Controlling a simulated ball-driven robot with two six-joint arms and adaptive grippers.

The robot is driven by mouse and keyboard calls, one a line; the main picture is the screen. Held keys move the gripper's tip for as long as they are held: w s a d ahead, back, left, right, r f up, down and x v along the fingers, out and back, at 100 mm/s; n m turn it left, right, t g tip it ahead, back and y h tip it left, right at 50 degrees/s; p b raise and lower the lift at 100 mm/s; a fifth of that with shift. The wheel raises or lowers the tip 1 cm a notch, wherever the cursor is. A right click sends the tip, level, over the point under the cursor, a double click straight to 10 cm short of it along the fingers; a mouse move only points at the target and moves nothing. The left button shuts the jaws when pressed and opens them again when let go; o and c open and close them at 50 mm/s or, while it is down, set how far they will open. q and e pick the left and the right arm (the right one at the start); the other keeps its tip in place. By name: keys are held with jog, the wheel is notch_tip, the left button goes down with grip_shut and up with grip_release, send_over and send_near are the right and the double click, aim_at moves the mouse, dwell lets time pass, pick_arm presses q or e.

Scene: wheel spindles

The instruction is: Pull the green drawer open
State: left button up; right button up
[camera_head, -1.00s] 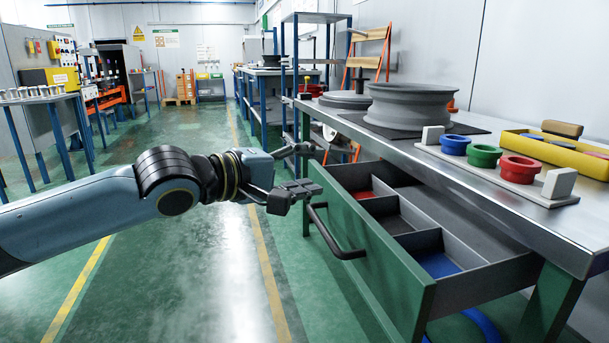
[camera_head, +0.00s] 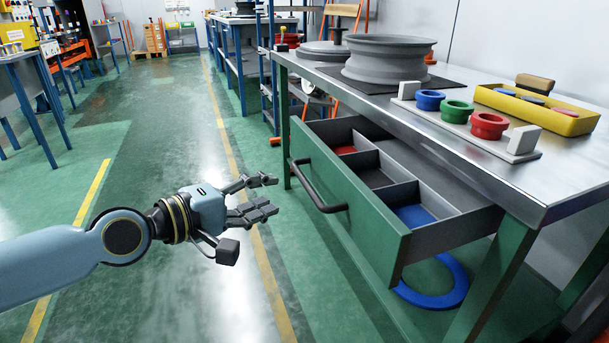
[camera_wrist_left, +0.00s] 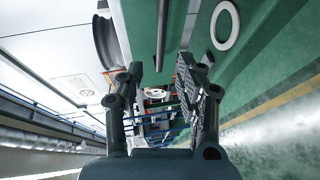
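The green drawer (camera_head: 352,213) stands pulled out from under the steel workbench, with its compartments showing. Three of them have red, dark and blue bottoms. Its dark bar handle (camera_head: 318,188) is on the green front. My left gripper (camera_head: 268,194) is open and empty, to the left of the handle and apart from it. In the left wrist view its two fingers (camera_wrist_left: 160,85) are spread with nothing between them. The drawer front and handle (camera_wrist_left: 162,35) appear above the fingers there. My right gripper is in neither view.
The workbench top (camera_head: 448,147) carries a grey wheel rim (camera_head: 388,62), a rack with blue, green and red cups (camera_head: 457,111), and a yellow bin (camera_head: 537,113). Floor left of the drawer is clear.

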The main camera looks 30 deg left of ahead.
aim_at(303, 183)
pick_arm(q)
jog(key=b+x, duration=0.2)
jog(key=x, duration=0.8)
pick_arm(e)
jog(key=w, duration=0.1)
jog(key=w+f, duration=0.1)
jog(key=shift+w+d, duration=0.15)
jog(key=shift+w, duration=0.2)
pick_arm(q)
grip_shut()
